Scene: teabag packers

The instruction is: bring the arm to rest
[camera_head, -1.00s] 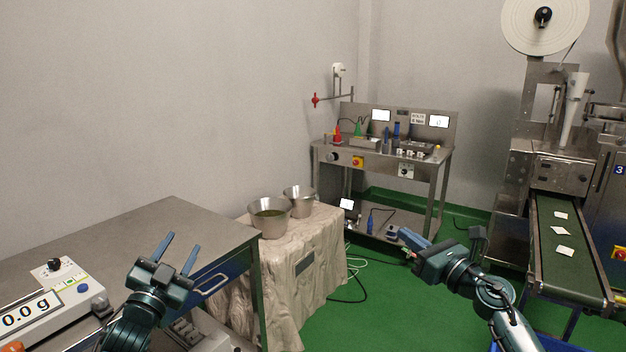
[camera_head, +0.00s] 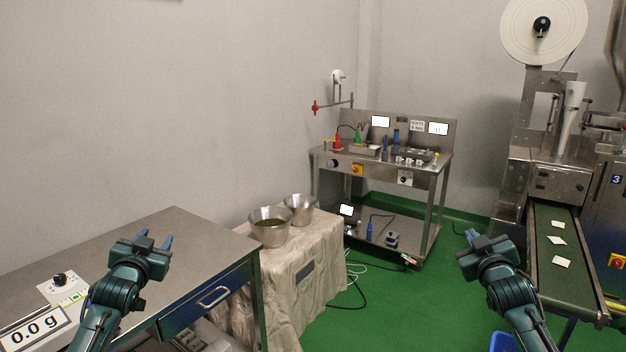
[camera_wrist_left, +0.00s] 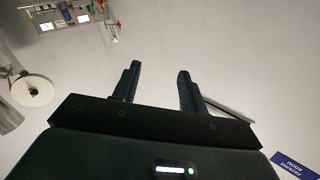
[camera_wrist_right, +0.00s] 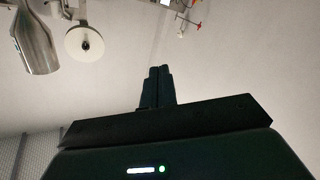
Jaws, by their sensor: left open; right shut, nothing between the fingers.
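My left gripper (camera_head: 153,240) is raised above the steel table at the left of the head view. Its fingers are apart with nothing between them, which the left wrist view (camera_wrist_left: 157,85) also shows. My right gripper (camera_head: 468,262) is over the green floor, left of the conveyor in the head view. In the right wrist view its fingers (camera_wrist_right: 159,85) are together with nothing between them. Both grippers are clear of every object.
A steel table (camera_head: 190,232) with a scale (camera_head: 35,328) is at left. Two metal bowls (camera_head: 270,238) stand on a cloth-covered table (camera_head: 300,262). A steel workbench (camera_head: 335,158) is at the back. A conveyor (camera_head: 575,280) carries teabags at right. Green floor (camera_head: 400,310) is open between.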

